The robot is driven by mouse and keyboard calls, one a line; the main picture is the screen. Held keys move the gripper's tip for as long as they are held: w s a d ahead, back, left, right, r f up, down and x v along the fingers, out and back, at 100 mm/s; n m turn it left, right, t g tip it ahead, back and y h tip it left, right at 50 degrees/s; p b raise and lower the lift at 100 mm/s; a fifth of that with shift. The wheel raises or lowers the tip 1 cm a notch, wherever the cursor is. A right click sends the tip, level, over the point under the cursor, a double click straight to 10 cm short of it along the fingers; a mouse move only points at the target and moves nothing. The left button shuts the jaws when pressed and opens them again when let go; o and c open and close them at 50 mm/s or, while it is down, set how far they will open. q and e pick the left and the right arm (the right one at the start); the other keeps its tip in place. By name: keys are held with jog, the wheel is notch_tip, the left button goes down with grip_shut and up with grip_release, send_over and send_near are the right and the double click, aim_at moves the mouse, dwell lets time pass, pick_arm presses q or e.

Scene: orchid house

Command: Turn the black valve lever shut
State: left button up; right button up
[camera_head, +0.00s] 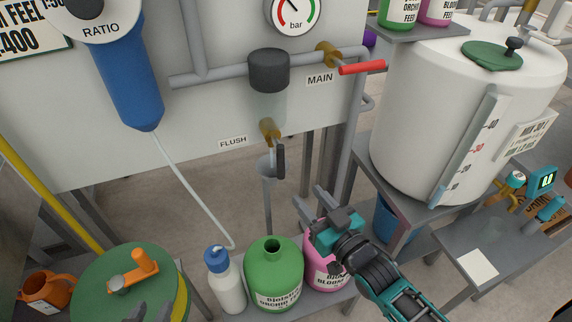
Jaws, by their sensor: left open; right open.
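The black valve lever (281,161) hangs downward from a brass valve (269,131) beside the FLUSH label (233,142), under a clear bowl with a dark cap. My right gripper (309,197) is open and empty, below and to the right of the lever and apart from it in the picture. It hides part of the pink bottle (325,266). My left gripper (152,309) shows only as dark fingertips at the bottom edge, in front of the green drum lid; it is open, and the rest is out of view.
A red lever (362,67) sits on the MAIN valve above right. A grey funnel pipe (267,190) stands under the flush valve. A green bottle (273,274) and white bottle (225,281) stand below. A white tank (440,120) is at right, a green drum (95,285) at lower left.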

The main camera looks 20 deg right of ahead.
aim_at(283, 169)
jog(key=b+x, duration=0.1)
jog(key=x, duration=1)
jog(key=shift+a+b, duration=0.15)
jog(key=shift+b, duration=0.15)
pick_arm(q)
jog(key=shift+s+d+f, duration=0.35)
jog(key=shift+s+f, duration=0.05)
jog(key=shift+f, duration=0.15)
pick_arm(e)
jog(key=shift+w+a+r, duration=0.1)
jog(key=shift+w+a, duration=0.05)
jog(key=shift+w, duration=0.4)
jog(key=shift+c, duration=0.2)
pick_arm(q)
jog(key=shift+a+f, duration=0.1)
pick_arm(e)
grip_shut()
